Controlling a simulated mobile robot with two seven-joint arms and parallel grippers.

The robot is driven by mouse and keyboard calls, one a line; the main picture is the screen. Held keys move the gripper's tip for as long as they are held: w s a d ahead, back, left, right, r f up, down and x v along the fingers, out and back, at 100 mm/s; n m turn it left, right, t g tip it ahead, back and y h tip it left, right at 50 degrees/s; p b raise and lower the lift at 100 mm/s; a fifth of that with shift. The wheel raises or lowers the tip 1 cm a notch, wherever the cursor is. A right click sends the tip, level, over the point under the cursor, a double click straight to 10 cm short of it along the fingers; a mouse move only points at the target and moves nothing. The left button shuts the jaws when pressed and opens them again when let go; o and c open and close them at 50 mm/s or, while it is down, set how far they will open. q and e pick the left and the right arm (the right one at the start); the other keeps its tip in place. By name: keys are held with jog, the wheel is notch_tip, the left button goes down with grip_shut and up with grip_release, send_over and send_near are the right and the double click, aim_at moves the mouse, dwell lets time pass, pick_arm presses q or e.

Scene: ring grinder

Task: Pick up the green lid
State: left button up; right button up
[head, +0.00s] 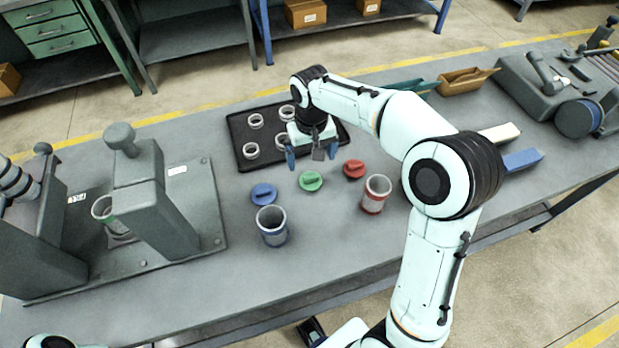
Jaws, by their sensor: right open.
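The green lid (311,180) lies flat on the grey table, between a blue lid (264,194) and a red lid (354,169). It is a round disc with a raised grip bar. My right gripper (311,160) is above the table just behind the green lid, at the front edge of the black tray. Its blue fingers are spread apart and empty, pointing down. It does not touch the lid as far as I can see. My left gripper is not in view.
A blue-banded cup (272,226) and a red-banded cup (376,194) stand in front of the lids. The black tray (245,166) holds several metal rings. A grey machine (165,200) stands at left. Bins and a grinder (560,95) are at right.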

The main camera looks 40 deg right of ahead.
aim_at(311, 177)
notch_tip(311, 177, down, 9)
jog(key=shift+r+b, duration=0.1)
jog(key=shift+b, duration=0.2)
jog(key=c, duration=1.1)
